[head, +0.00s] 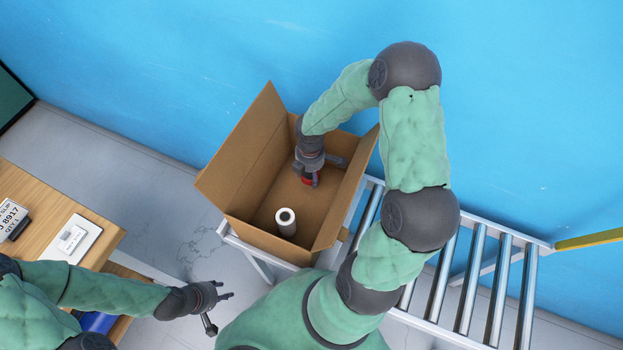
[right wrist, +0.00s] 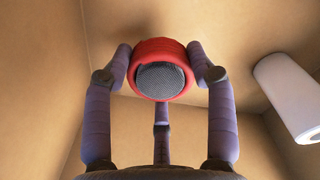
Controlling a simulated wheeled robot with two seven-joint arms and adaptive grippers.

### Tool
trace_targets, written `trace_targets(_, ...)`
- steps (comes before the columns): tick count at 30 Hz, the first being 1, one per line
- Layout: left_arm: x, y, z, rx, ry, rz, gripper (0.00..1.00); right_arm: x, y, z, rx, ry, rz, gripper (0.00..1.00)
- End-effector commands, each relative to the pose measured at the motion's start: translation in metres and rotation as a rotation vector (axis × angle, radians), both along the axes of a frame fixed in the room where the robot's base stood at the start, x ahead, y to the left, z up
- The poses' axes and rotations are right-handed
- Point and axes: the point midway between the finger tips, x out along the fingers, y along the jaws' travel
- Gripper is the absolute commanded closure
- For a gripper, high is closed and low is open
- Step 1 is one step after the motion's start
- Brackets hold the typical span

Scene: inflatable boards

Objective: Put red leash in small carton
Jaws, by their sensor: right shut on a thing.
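The small carton (head: 250,203) stands open with its flaps spread. My right gripper (head: 308,179) reaches down inside it and is shut on the red leash (head: 308,182), a round red coil. In the right wrist view the red leash (right wrist: 161,69) sits between the fingers of my right gripper (right wrist: 161,78), with a dark grey mesh-like middle. I cannot tell whether the leash touches the carton floor. My left gripper (head: 222,294) is outside the carton, over the floor at lower left, with its fingers apart and nothing visible between them.
A white roll (head: 286,221) stands in the near part of the carton; it shows at right in the right wrist view (right wrist: 290,95). A roller conveyor (head: 468,285) runs to the right. A wooden table (head: 45,225) with a label card and a white item is at left.

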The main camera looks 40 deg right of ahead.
Motion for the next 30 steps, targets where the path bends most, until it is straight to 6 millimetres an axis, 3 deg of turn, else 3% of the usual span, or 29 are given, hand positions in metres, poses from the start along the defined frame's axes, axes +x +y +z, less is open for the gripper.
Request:
trace_targets(10,0.000,0.000,-0.022,0.000,0.000,0.000,0.60,0.002,-0.007,-0.040,0.001,0.002,0.000,0.78)
trace_targets(23,0.000,0.000,-0.024,0.000,0.000,0.000,0.60,0.003,-0.007,-0.044,0.000,0.000,-0.001,0.78)
trace_targets(24,0.000,0.000,-0.023,0.000,0.000,0.000,0.60,0.003,-0.007,-0.043,0.000,0.000,-0.001,0.32)
trace_targets(25,0.000,0.000,-0.023,0.000,0.000,0.000,0.60,0.003,-0.007,-0.042,0.000,0.000,-0.001,0.24)
trace_targets(26,0.000,0.000,-0.023,0.000,0.000,0.000,0.60,0.003,-0.007,-0.042,0.000,0.000,-0.001,0.20)
trace_targets(30,0.000,0.000,-0.023,0.000,0.000,0.000,0.60,0.003,-0.007,-0.042,0.000,0.000,-0.001,0.20)
